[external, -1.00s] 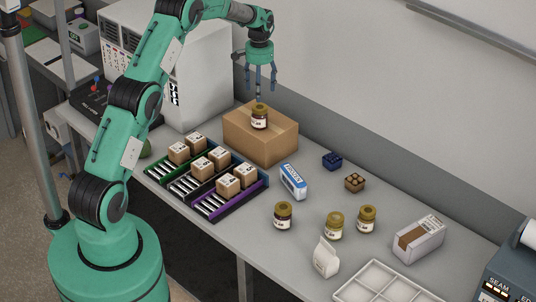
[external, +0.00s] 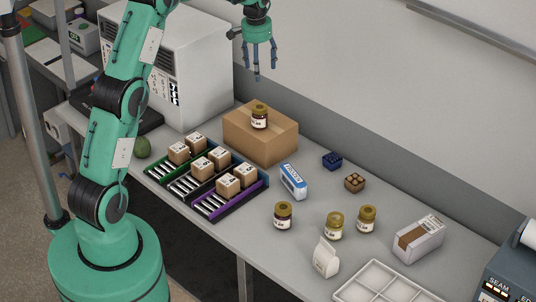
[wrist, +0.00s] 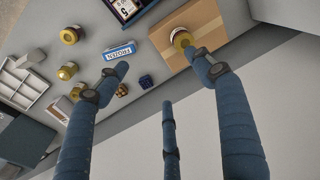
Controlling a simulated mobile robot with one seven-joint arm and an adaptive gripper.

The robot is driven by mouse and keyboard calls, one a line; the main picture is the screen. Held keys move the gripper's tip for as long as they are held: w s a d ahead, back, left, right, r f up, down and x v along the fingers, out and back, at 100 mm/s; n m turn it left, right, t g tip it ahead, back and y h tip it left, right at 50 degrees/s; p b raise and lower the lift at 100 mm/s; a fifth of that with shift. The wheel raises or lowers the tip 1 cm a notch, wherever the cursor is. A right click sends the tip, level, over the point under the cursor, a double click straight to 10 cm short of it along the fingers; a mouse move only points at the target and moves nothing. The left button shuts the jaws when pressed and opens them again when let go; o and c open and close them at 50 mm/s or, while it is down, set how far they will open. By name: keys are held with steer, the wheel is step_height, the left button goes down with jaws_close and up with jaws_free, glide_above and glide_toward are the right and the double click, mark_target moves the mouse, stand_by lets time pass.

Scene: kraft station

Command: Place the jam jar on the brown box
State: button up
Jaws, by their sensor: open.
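A jam jar (external: 260,117) with a gold lid and a pale label stands upright on top of the brown box (external: 250,144). In the wrist view the jar (wrist: 181,38) also shows on the box (wrist: 213,22), partly behind a finger. My gripper (external: 260,72) is open and empty, above the box and apart from the jar. Its blue fingers are spread in the wrist view. More jars stand on the table: one (external: 283,215) at the middle, and two (external: 334,226) (external: 366,219) to its right.
Sorting racks with small cartons (external: 228,186) lie left of the jars. A blue and white frozen pack (external: 293,181), a blue block (external: 332,161), a brown block (external: 355,183), a milk carton (external: 326,257), a grey package (external: 419,238) and a white tray (external: 385,285) occupy the table. A white machine (external: 190,75) stands behind the box's left side.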

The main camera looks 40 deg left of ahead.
steer(key=s+d+r+t, duration=0.1)
steer(key=s+d+r, duration=0.5)
steer(key=s+r, duration=0.4)
steer(key=s+d+r+t, duration=0.1)
steer(key=s+d+r, duration=0.4)
steer(key=s+r, duration=0.5)
steer(key=s+d+f+t, duration=0.1)
steer(key=s+d+f, duration=0.1)
steer(key=s, duration=1.2)
steer(key=s+d+f+m+t, duration=0.1)
steer(key=s+d, duration=0.4)
steer(key=s, duration=0.9)
steer(key=shift+s+f+m+t, duration=0.3)
steer(key=shift+s+f, duration=0.1)
step_height(320, 180, down, 18)
steer(key=b, duration=1.7)
steer(key=shift+r+b, duration=0.2)
steer(key=shift+b, duration=0.15)
